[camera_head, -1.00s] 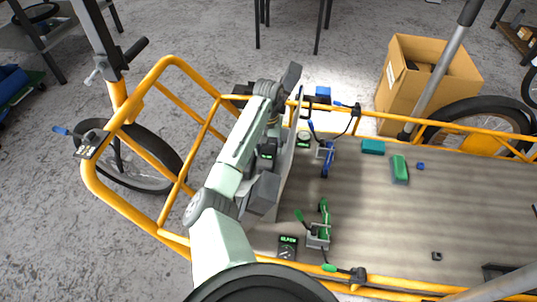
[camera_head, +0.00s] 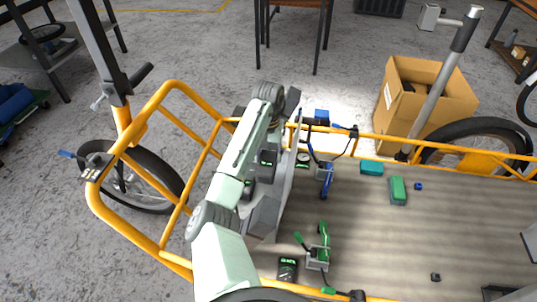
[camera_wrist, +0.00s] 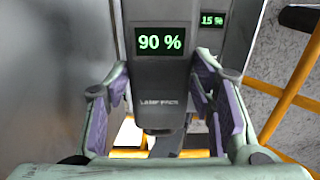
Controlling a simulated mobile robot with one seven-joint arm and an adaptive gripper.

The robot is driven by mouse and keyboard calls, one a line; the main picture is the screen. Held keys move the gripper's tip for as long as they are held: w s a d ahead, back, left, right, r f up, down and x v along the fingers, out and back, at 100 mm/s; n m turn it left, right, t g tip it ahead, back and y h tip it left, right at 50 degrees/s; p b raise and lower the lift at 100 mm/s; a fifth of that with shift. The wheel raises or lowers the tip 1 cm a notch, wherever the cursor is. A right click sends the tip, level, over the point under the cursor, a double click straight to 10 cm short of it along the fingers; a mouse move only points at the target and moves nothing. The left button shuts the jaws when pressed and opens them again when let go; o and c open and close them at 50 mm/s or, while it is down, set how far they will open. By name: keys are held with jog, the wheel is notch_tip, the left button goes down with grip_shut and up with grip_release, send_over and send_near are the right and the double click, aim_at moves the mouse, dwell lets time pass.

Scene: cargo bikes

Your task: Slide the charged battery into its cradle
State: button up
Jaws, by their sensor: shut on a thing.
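In the head view my arm and a grey upright panel (camera_head: 290,160) cover most of the gripper. Dark units with small green displays (camera_head: 268,157) show beside the arm. I cannot tell which part is the cradle.
The cargo deck (camera_head: 365,245) holds a green-handled clamp (camera_head: 322,245), a blue-handled clamp (camera_head: 326,180), a green block (camera_head: 397,190) and a teal block (camera_head: 371,168). A yellow tube frame (camera_head: 175,90) borders it. A cardboard box (camera_head: 400,115) stands behind. The middle deck is mostly clear.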

aim_at(269, 156)
notch_tip(269, 156, up, 10)
jog(key=p, duration=1)
jog(key=shift+r, duration=0.2)
dwell(1.3)
jog(key=shift+w, duration=0.15)
dwell(0.6)
